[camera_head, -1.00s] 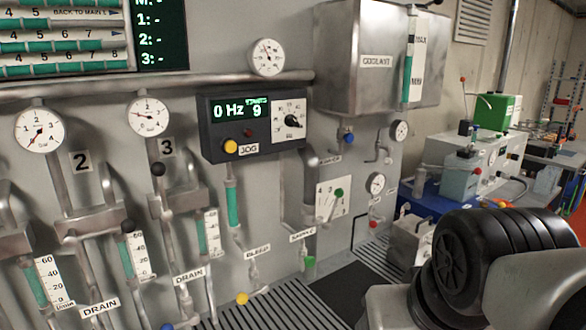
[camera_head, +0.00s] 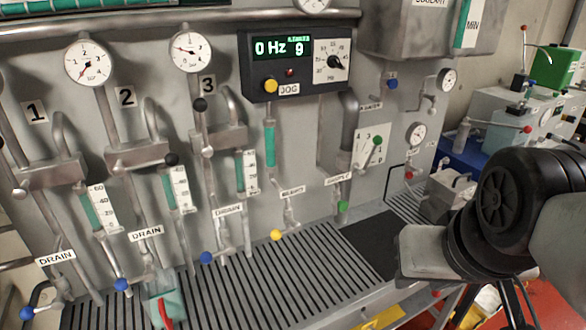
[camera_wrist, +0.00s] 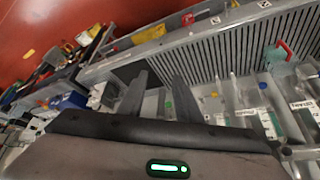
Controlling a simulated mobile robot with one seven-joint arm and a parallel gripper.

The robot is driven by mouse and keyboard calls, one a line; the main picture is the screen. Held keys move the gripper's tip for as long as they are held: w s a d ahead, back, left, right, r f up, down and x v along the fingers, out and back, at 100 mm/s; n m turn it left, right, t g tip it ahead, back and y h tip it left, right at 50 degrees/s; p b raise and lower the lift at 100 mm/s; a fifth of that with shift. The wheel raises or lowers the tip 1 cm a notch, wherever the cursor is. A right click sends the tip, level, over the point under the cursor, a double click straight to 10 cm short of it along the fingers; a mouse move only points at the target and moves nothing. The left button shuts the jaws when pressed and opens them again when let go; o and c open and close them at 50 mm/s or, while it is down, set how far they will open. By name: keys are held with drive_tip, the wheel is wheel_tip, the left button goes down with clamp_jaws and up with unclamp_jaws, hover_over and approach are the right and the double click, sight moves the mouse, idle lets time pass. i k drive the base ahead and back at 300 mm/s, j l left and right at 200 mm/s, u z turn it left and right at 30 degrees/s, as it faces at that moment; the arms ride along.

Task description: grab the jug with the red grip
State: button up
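The jug (camera_head: 172,303) is a small clear container with greenish content and a red grip (camera_head: 165,312). It stands on the slatted drip tray at the lower left of the head view, below the drain pipes. In the wrist view, the jug (camera_wrist: 277,66) is at the right on the slats, with its red grip showing at the top. My gripper (camera_wrist: 158,82) is open, with two dark fingers apart and nothing between them. It is well away from the jug. In the head view my arm is at the right and the fingertips cannot be seen.
The slatted tray (camera_head: 262,298) runs along the foot of the wall panel. Drain pipes with blue knobs (camera_head: 121,285) and a yellow knob (camera_head: 276,235) hang above it. A dark mat (camera_head: 375,245) and a grey metal box (camera_head: 447,196) lie to the right.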

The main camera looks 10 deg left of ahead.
sight(162, 298)
drive_tip(key=u, duration=1.75)
drive_tip(key=j+z, duration=0.3)
drive_tip(key=j, duration=0.2)
drive_tip(key=i+j+z, duration=0.1)
drive_tip(key=j+z, duration=0.25)
drive_tip(key=j, duration=0.25)
